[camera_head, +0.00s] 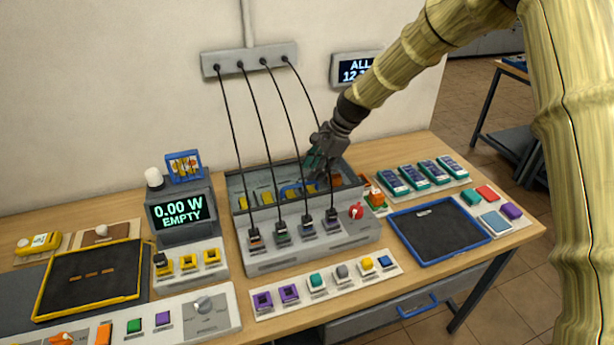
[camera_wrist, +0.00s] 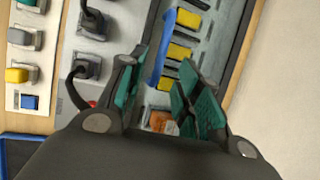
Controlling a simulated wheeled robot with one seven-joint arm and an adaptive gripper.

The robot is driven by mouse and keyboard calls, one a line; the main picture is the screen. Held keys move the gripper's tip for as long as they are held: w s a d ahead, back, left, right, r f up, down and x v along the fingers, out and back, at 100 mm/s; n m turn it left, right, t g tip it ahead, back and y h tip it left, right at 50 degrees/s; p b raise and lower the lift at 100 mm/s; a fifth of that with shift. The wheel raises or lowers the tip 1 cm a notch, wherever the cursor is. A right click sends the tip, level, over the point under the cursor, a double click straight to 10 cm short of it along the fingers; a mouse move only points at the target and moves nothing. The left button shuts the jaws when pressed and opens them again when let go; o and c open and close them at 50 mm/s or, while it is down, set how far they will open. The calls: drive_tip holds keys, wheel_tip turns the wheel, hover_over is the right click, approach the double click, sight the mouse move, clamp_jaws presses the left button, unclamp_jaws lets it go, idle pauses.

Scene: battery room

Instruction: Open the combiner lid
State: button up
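The combiner (camera_head: 305,253) is a grey box on the bench, with several yellow blocks (camera_head: 267,198) showing inside its rear bay. A blue bar handle (camera_head: 291,188) lies across the bay and also shows in the wrist view (camera_wrist: 160,50). The lid looks clear and down, but its pane is hard to make out. My gripper (camera_head: 318,168) is over the right part of the bay. In the wrist view its teal-padded fingers (camera_wrist: 158,88) are apart and empty, with the blue handle showing beyond the gap; contact cannot be told.
Several black cables hang from a wall strip (camera_head: 250,60) to plugs at the combiner's front, close to my gripper. A red knob (camera_head: 356,211) is at the front right. A display (camera_head: 181,212) stands left, and a blue-rimmed tray (camera_head: 438,262) lies right.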

drive_tip(key=p+v, duration=0.4)
drive_tip(key=v, duration=0.3)
drive_tip(key=shift+r+p, duration=0.2)
drive_tip(key=shift+p, duration=0.15)
idle(0.5)
drive_tip(key=shift+p, duration=0.35)
drive_tip(key=v, duration=1.2)
drive_tip(key=shift+f, duration=0.15)
idle(0.4)
